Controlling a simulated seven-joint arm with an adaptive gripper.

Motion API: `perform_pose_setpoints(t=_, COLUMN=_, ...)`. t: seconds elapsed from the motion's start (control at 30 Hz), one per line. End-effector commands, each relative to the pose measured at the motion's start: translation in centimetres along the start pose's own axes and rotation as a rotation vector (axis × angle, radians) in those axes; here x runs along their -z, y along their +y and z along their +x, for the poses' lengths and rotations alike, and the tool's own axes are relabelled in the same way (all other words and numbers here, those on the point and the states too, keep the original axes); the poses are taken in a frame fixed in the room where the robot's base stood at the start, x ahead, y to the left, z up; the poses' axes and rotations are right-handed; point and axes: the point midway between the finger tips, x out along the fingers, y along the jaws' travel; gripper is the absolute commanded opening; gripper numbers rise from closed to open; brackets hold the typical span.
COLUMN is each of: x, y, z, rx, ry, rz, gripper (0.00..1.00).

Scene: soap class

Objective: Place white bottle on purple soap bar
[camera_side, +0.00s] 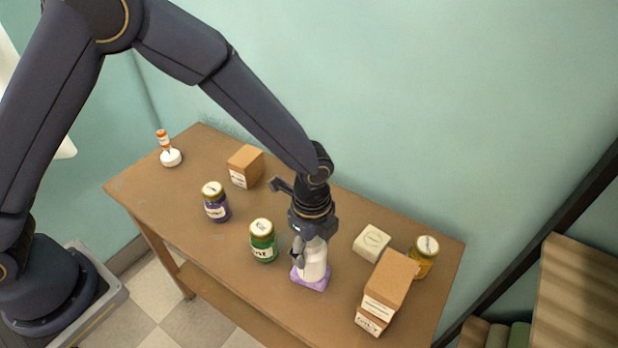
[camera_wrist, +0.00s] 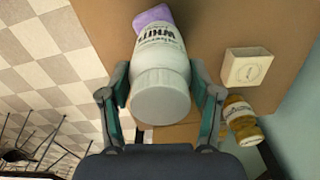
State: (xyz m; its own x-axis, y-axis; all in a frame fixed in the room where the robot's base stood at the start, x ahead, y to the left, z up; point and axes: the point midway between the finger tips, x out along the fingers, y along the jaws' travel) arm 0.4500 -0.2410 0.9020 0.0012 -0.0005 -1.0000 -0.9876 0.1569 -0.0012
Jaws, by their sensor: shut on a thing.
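The white bottle (camera_side: 314,262) is upright between the fingers of my gripper (camera_side: 311,249). In the wrist view the bottle (camera_wrist: 158,70) shows its grey cap toward the camera, and the fingers of my gripper (camera_wrist: 160,100) close on it from both sides. The purple soap bar (camera_side: 311,281) lies on the table directly below the bottle. In the wrist view a corner of the purple bar (camera_wrist: 152,16) shows beyond the bottle. The bottle's base looks to be on or just above the bar; I cannot tell whether they touch.
On the wooden table (camera_side: 180,225) a green jar (camera_side: 263,241) stands left of the bottle. A cream soap block (camera_side: 371,243), stacked brown boxes (camera_side: 388,290) and a yellow jar (camera_side: 424,257) are to the right. A purple jar (camera_side: 215,202), a brown box (camera_side: 245,166) and an orange-and-white item (camera_side: 168,149) stand farther left.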

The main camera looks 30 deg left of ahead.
Motion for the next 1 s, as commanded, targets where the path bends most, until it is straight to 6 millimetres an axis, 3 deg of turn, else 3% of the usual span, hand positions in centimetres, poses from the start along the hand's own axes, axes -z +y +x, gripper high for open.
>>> perform_pose_setpoints(t=0.17, x=0.0, y=0.0, z=0.3, rx=0.000, ry=0.000, rz=-0.001, gripper=0.17)
perform_pose_setpoints(t=0.2, x=0.0, y=0.0, z=0.3, rx=-0.001, ry=0.000, rz=-0.001, gripper=0.65)
perform_pose_setpoints(t=0.4, x=0.0, y=0.0, z=0.3, rx=-0.001, ry=0.000, rz=-0.001, gripper=0.86)
perform_pose_setpoints(t=0.77, x=0.0, y=0.0, z=0.1, rx=0.000, ry=0.000, rz=-0.001, gripper=0.88)
perform_pose_setpoints(t=0.87, x=0.0, y=-0.1, z=-0.8, rx=0.002, ry=0.001, rz=-0.001, gripper=0.88)
perform_pose_setpoints(t=1.0, x=0.0, y=-0.1, z=-3.5, rx=0.004, ry=0.002, rz=-0.002, gripper=0.88)
